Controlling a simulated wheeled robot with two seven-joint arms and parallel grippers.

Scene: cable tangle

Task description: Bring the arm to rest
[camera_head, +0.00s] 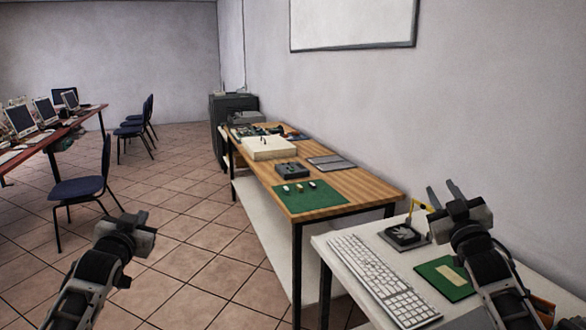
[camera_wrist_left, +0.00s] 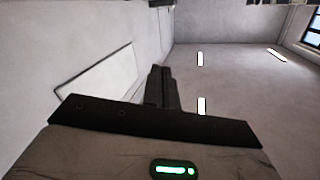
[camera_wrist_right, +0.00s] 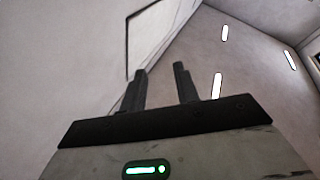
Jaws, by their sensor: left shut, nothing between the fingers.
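My left gripper (camera_head: 137,222) is at the lower left of the head view, raised over the tiled floor and apart from any table. In the left wrist view its two fingers (camera_wrist_left: 162,88) are together with nothing between them. My right gripper (camera_head: 442,196) is at the lower right of the head view, raised in front of the white table. In the right wrist view its two fingers (camera_wrist_right: 160,88) stand apart with an empty gap between them. Both wrist views show only walls and ceiling beyond the fingers.
The white table (camera_head: 345,262) at the lower right carries a keyboard (camera_head: 384,280), a black fan-like device (camera_head: 403,236) and a green board (camera_head: 446,279). The wooden table (camera_head: 365,186) behind it bears a green mat (camera_head: 309,204). A blue chair (camera_head: 80,187) stands left. The tiled floor between is clear.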

